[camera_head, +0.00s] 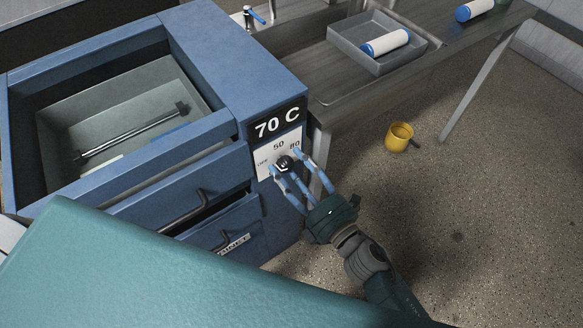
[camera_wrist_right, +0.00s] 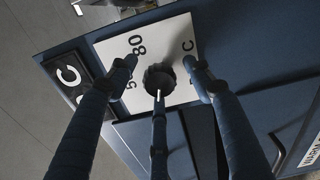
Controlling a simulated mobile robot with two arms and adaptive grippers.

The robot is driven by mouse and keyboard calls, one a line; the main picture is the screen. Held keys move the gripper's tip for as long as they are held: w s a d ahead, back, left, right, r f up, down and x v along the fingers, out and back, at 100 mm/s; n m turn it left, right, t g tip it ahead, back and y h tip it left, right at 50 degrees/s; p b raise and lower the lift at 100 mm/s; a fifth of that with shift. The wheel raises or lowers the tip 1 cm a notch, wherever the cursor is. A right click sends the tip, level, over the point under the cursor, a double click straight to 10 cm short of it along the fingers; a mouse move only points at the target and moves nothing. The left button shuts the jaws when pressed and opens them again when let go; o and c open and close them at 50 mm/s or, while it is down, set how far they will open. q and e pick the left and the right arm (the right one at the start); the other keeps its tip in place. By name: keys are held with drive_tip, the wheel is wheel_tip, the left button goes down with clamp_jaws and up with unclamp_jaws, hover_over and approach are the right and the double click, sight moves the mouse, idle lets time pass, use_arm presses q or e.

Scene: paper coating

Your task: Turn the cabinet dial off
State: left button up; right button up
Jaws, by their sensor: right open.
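The blue cabinet (camera_head: 275,72) stands at the left of the head view, with a black "70 C" display (camera_head: 277,121) above a white dial plate marked OFF, 50 and 80. The dark round dial (camera_head: 284,163) sits on that plate; it also shows in the right wrist view (camera_wrist_right: 160,76). My right gripper (camera_head: 295,168) is open, with its blue fingers around the dial's sides in the head view. In the right wrist view its fingers (camera_wrist_right: 163,70) spread either side of the dial; contact cannot be told. My left gripper is not in view.
The cabinet's open top holds a grey tray (camera_head: 60,112) with a metal bar. Drawers with dark handles are below; one stands partly out. A metal table (camera_head: 345,85) at the back holds a tray (camera_head: 412,52) with a roller. A yellow mug (camera_head: 397,138) is at right.

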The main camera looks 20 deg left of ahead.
drive_tip(key=v, duration=1.2)
drive_tip(key=w+d+f+m+h, duration=0.2)
drive_tip(key=d+f+m+h, duration=0.35)
drive_tip(key=f, duration=0.65)
drive_tip(key=w+d+f+m+h, duration=0.1)
drive_tip(key=d+f+m+h, duration=0.2)
drive_tip(key=d+f+m, duration=0.75)
drive_tip(key=s+d+f+m+g+h, duration=0.1)
drive_tip(key=s+d+f+g+h, duration=0.25)
drive_tip(key=f, duration=0.85)
drive_tip(key=s+d+f+m+g, duration=0.2)
drive_tip(key=s+f, duration=0.3)
drive_tip(key=s, duration=0.5)
drive_tip(key=s+d+f+m+g+h, duration=0.1)
drive_tip(key=s+d+f+m+g, duration=0.1)
drive_tip(key=s+f+m, duration=0.3)
drive_tip(key=s+d+f+m+g+h, duration=0.1)
drive_tip(key=s+f, duration=0.5)
drive_tip(key=s, duration=0.8)
drive_tip(key=d+m+g, duration=0.1)
drive_tip(key=d+m, duration=0.1)
drive_tip(key=m, duration=0.1)
drive_tip(key=shift+s+d+f, duration=0.25)
drive_tip(key=shift+s+f, duration=0.1)
drive_tip(key=shift+f, duration=0.05)
